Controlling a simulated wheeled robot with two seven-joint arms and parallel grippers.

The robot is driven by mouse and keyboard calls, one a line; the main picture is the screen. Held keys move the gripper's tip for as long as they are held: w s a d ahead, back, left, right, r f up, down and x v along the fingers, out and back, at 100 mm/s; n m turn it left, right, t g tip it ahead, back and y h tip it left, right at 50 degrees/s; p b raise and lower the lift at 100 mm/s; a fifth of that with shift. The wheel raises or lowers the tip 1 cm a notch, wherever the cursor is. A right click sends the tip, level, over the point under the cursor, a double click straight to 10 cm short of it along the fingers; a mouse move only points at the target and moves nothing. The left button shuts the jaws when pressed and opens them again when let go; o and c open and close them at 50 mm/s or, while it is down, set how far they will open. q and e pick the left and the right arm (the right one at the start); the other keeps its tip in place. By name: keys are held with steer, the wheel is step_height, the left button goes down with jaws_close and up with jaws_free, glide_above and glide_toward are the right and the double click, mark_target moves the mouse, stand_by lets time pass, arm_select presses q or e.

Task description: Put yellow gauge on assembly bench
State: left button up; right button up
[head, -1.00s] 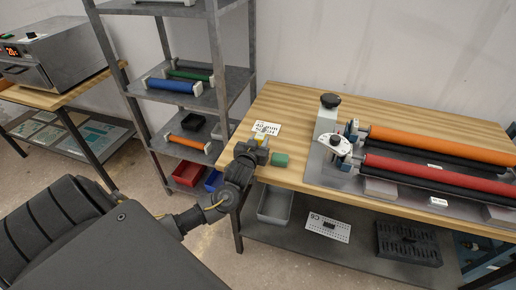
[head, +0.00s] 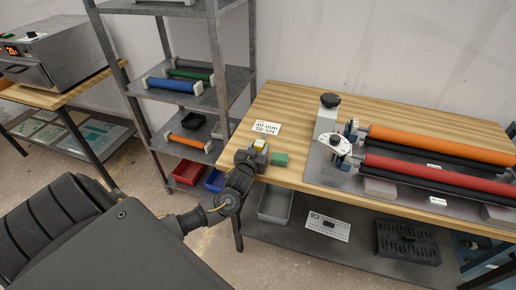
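The yellow gauge (head: 260,143) shows as a small yellow patch at the tip of my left gripper. My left gripper (head: 258,150) is at the left front corner of the wooden assembly bench (head: 290,115). It appears shut on the gauge, though its fingers are small and partly hidden. Whether the gauge touches the bench top cannot be told. A green block (head: 280,159) lies just right of the gripper, by the front edge. My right gripper is not in view.
A white label card (head: 266,128) lies behind the gripper. A roller machine with an orange roller (head: 440,144) and a red roller (head: 430,172) fills the bench's right side. A grey shelf rack (head: 205,100) stands left. The bench's back left is clear.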

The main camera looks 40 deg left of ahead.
arm_select(q)
steer(key=shift+o, duration=1.2)
steer(key=shift+r, duration=0.2)
steer(key=v, duration=1.2)
steer(key=shift+b, duration=0.35)
